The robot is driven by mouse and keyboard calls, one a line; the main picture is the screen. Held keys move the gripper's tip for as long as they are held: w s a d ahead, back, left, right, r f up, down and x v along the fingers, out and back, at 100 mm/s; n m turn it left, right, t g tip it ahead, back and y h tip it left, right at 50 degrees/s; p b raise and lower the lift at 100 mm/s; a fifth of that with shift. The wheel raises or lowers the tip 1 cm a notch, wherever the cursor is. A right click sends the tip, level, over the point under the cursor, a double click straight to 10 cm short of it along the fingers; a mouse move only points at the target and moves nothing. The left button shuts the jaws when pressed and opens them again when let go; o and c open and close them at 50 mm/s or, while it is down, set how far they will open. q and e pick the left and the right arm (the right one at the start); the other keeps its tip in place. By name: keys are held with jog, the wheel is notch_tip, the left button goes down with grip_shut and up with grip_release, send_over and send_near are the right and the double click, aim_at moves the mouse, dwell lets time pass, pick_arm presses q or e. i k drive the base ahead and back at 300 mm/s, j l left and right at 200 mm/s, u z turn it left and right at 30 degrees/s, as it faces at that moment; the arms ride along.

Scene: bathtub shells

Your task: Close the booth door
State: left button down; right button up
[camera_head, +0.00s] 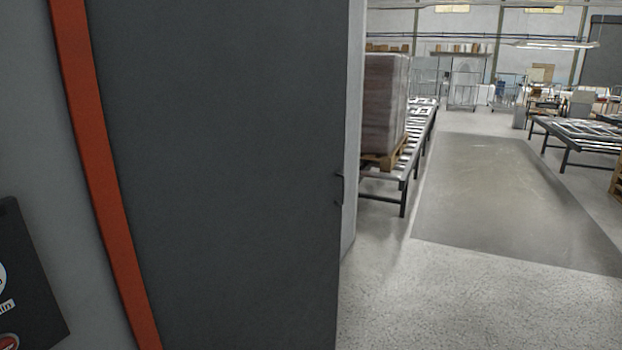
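A large dark grey panel (215,170), which looks like the booth door, fills the left and middle of the head view. A small dark handle or latch (340,188) shows at its right edge. An orange-red upright strip (95,150) runs along the panel's left side, next to a light grey wall (35,130). A narrow pale surface (351,150) shows just right of the panel's edge. I cannot tell how far the door stands open. Neither of my grippers is in view.
A black control box (30,280) with a red button sits at lower left. Beyond the panel, a wrapped pallet load (385,105) stands on a roller conveyor (403,182). Another conveyor (585,135) is at right. The speckled floor (450,300) and grey floor mat (500,200) are clear.

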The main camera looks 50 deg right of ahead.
aim_at(224, 122)
jog(key=z, duration=1.3)
